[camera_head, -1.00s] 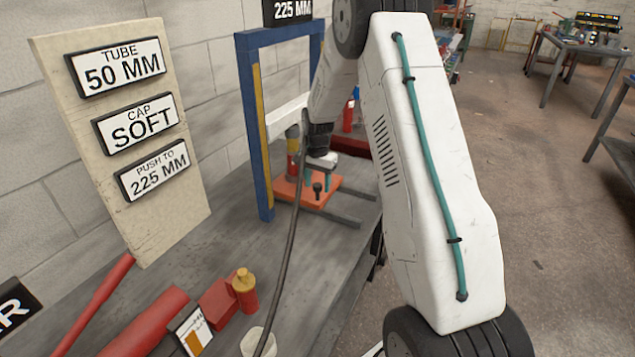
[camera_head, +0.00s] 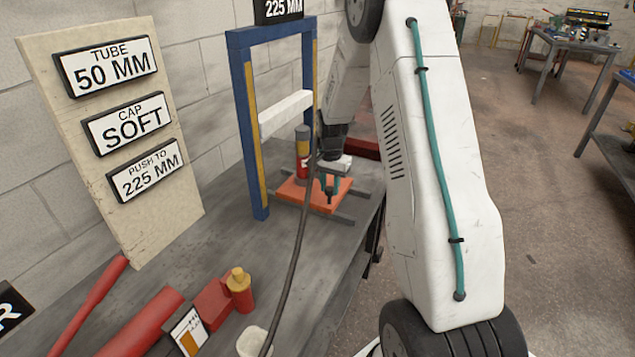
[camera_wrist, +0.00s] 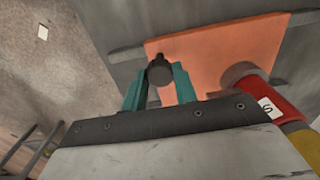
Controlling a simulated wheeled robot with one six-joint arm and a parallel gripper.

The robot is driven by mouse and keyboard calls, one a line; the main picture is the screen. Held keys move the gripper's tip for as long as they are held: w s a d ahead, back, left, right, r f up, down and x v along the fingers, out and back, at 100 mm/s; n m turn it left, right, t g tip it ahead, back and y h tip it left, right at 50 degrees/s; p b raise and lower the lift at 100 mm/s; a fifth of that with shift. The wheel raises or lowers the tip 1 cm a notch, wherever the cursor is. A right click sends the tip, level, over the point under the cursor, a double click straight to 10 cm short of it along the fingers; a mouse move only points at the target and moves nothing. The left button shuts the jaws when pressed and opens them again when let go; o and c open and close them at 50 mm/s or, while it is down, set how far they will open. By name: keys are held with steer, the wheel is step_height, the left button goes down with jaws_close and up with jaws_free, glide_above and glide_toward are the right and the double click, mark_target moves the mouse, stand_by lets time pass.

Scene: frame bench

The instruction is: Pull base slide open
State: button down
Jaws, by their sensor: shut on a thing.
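The base slide is an orange plate (camera_head: 290,192) on dark rails (camera_head: 318,212) at the foot of the blue frame (camera_head: 247,120). In the wrist view the orange plate (camera_wrist: 225,50) fills the upper middle. A dark round knob (camera_wrist: 160,72) stands near the plate's edge. My gripper (camera_head: 331,190), with teal fingers, is shut on the knob; in the wrist view the fingers (camera_wrist: 158,88) sit on both sides of it. A red and yellow cylinder (camera_head: 303,150) stands upright on the plate; it also shows in the wrist view (camera_wrist: 268,100). My arm hides part of the plate's right side.
A board (camera_head: 185,190) with signs leans on the wall at the left. Red tubes (camera_head: 145,322), a red and yellow bottle (camera_head: 240,290) and a white cup (camera_head: 252,342) are on the near bench. A white crossbar (camera_head: 286,113) spans the frame above the plate.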

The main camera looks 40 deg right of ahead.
steer(key=s+d, duration=0.4)
steer(key=s, duration=0.5)
steer(key=shift+d, duration=0.4)
steer(key=shift+s, duration=0.1)
steer(key=c, duration=1.1)
jaws_free()
step_height(320, 180, up, 8)
steer(key=shift+f, duration=0.1)
